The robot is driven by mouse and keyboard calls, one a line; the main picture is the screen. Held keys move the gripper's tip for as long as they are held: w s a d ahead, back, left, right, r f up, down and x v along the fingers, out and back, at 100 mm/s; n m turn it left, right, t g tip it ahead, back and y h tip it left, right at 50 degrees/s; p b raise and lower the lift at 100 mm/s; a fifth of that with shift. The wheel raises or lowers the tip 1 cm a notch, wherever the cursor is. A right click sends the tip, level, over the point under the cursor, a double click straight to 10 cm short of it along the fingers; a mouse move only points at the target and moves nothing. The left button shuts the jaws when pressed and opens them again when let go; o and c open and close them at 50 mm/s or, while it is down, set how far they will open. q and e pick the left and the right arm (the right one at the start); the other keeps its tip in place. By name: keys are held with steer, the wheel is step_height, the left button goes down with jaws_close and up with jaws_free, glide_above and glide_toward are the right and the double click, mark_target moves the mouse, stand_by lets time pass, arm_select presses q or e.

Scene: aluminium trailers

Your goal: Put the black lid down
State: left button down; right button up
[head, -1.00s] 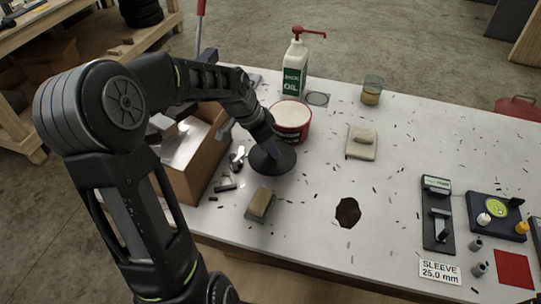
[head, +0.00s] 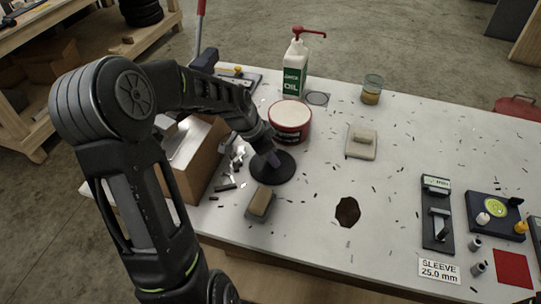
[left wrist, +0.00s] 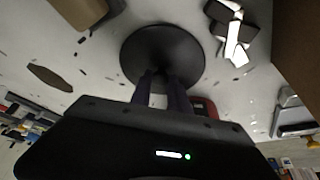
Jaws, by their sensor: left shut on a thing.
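The black lid (head: 272,167) is a round dark disc at the front of the red tub (head: 290,125), on or just above the white table; I cannot tell whether it touches. My left gripper (head: 271,158) is shut on the lid from above. In the left wrist view the lid (left wrist: 162,50) lies flat between the tips of my left gripper (left wrist: 164,76). The red tub has a pale top and stands just behind the lid. My right gripper is not in view.
A brush-like block (head: 261,202) lies in front of the lid. A cardboard box (head: 200,160) and loose metal parts (head: 236,160) are at its left. The oil bottle (head: 295,70) stands behind the tub.

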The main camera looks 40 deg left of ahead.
arm_select(q)
steer(key=c, duration=1.2)
jaws_free()
steer(key=shift+c, duration=0.2)
steer(key=shift+r+p, duration=0.2)
steer(key=shift+p, duration=0.1)
steer(key=b+v, duration=0.1)
steer(key=v, duration=1)
steer(key=shift+s+r, duration=0.2)
steer(key=shift+r, duration=0.15)
